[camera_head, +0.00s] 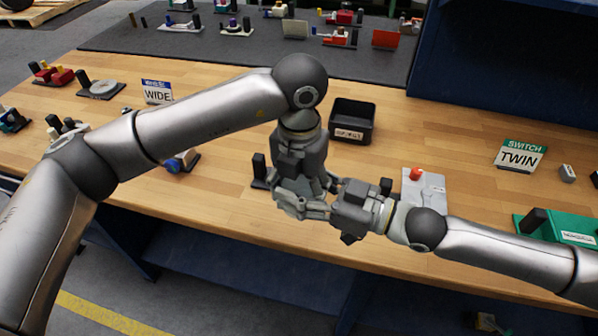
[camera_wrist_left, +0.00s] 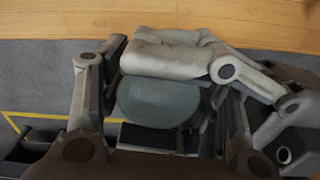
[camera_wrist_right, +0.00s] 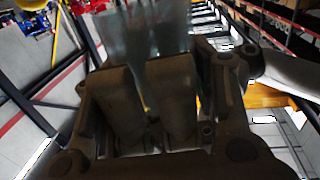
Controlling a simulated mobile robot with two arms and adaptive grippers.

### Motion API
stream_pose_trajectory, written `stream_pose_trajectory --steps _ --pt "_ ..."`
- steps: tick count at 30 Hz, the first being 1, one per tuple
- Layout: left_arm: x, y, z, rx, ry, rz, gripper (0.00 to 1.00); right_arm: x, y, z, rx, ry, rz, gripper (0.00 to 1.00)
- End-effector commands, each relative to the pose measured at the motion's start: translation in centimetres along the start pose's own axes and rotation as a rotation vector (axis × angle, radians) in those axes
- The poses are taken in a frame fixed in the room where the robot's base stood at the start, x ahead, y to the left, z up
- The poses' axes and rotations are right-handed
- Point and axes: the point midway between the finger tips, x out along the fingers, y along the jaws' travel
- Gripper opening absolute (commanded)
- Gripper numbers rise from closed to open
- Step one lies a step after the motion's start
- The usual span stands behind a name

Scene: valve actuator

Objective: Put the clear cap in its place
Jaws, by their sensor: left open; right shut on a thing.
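The clear cap (camera_wrist_right: 145,35) shows as a blurred, see-through shape at the fingertips of my right gripper (camera_wrist_right: 150,70) in the right wrist view. That gripper is shut on it. In the head view my right gripper (camera_head: 328,205) meets my left gripper (camera_head: 300,203) above the table's front edge, and the cap is hidden among the fingers. My left gripper is open, close against the right fingers. In the left wrist view a grey-green rounded face (camera_wrist_left: 157,101) lies between the fingers; I cannot tell whether it is the cap. I cannot make out the cap's place.
A black bin (camera_head: 352,122) stands behind the grippers. A light plate with a red knob (camera_head: 416,174) lies to their right, and a green unit (camera_head: 565,228) farther right. Signs reading WIDE (camera_head: 158,92) and TWIN (camera_head: 519,157) stand on the wooden table (camera_head: 440,125). Its middle right is mostly clear.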

Motion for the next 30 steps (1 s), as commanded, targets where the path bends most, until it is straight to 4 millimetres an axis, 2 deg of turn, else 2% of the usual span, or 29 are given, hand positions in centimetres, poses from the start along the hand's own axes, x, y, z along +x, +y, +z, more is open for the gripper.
stream_pose_trajectory --steps 4,12,19,20,25,30 --pt "0.82 0.01 -0.04 0.000 0.001 0.000 0.58 0.00 0.00 -0.02 0.000 0.000 0.000 0.35" --pt "0.94 0.01 -0.02 0.000 0.000 0.000 0.58 0.00 0.00 -0.02 0.000 0.000 0.000 0.35" --pt "0.90 0.01 -0.01 0.000 0.000 0.000 0.30 0.00 0.00 -0.01 0.000 0.000 0.000 0.35" --pt "0.90 0.00 -0.01 0.000 0.000 0.000 0.29 0.00 0.00 -0.02 0.000 0.000 0.000 0.54" --pt "0.89 0.00 -0.01 0.000 0.000 0.000 0.29 0.00 0.00 -0.01 0.000 0.000 0.000 0.76" --pt "0.88 0.00 -0.01 0.000 0.000 0.000 0.29 0.00 0.00 -0.01 0.000 0.000 0.000 0.77"
